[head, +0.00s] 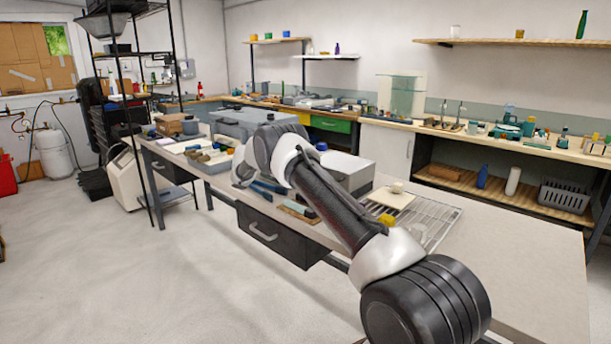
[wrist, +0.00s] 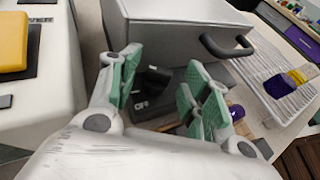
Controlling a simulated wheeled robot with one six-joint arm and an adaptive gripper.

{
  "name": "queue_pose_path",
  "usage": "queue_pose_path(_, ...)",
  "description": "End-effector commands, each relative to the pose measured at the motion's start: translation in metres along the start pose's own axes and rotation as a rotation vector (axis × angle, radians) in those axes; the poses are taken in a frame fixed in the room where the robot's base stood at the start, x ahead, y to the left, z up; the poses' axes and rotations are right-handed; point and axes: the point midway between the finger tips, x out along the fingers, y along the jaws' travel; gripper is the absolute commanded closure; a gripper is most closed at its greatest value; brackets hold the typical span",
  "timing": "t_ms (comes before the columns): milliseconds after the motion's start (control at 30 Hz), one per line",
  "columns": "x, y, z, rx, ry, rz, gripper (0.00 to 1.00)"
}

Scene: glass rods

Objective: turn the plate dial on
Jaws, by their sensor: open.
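In the wrist view, my gripper (wrist: 164,76) is open, its green-padded fingers spread apart with nothing held. Between and just beyond the fingers is a black, knob-like part with a small white mark, probably the plate dial (wrist: 152,84), low at the front of a grey box. The fingers are on either side of it in the picture; I cannot tell whether they touch it. Its setting is too small to read. In the head view, my arm reaches over the bench, and the dial and fingertips are hidden behind it.
The grey box (wrist: 180,35) has a dark handle (wrist: 226,46) on its side. A pale device with a yellow block (wrist: 10,42) stands at left. A purple item (wrist: 277,87) lies at right. In the head view, a wire rack (head: 440,212) lies on the bench; its front right is clear.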

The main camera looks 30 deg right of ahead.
Motion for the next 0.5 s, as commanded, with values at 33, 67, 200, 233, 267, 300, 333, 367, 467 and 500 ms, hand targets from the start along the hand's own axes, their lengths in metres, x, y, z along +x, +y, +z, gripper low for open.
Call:
queue_pose_path(33,0.0001,0.0,0.0004,-0.001,0.0,0.002,0.52)
queue_pose_path(67,0.0001,-0.0001,0.0005,-0.002,0.0,0.005,0.52)
queue_pose_path(200,-0.0002,-0.0015,0.0014,-0.017,-0.001,0.038,0.52)
queue_pose_path(233,0.0,-0.0018,0.0012,-0.022,0.0,0.051,0.52)
queue_pose_path(267,-0.0002,-0.0023,0.0018,-0.028,-0.001,0.065,0.52)
queue_pose_path(300,0.0,-0.0031,0.0017,-0.038,-0.001,0.087,0.52)
queue_pose_path(333,0.0,-0.0036,0.0019,-0.046,0.0,0.106,0.52)
queue_pose_path(367,0.0002,-0.0045,0.002,-0.054,0.0,0.125,0.52)
queue_pose_path(467,0.0009,-0.0064,0.0023,-0.085,0.0,0.2,0.52)
queue_pose_path(500,0.0011,-0.0076,0.0016,-0.099,0.001,0.231,0.52)
